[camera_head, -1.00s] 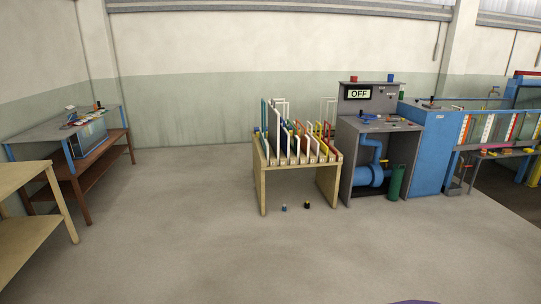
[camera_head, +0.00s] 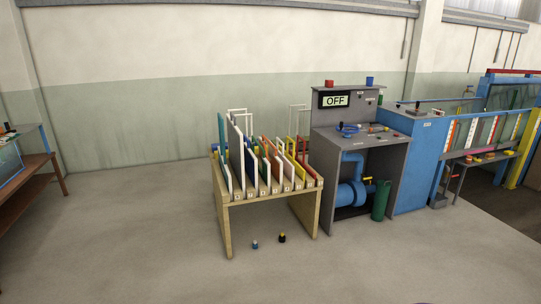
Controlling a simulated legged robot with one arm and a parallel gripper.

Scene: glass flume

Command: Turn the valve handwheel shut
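No handwheel can be made out with certainty. A blue ring-like thing (camera_head: 348,128) lies on the top of the grey pump bench (camera_head: 394,160), right of the middle; it is too small to tell whether it is the handwheel. Under that top, a blue pipe (camera_head: 346,194) has a small yellow part (camera_head: 368,180) at its right. A black display reading OFF (camera_head: 335,100) is on the bench's back panel. My gripper is not in view.
A wooden rack (camera_head: 228,203) with upright coloured panels stands left of the bench. Two small bottle-like things (camera_head: 282,238) stand on the floor before it. A blue tank (camera_head: 410,165) and flume adjoin at right. A brown table (camera_head: 40,178) is at far left. The front floor is clear.

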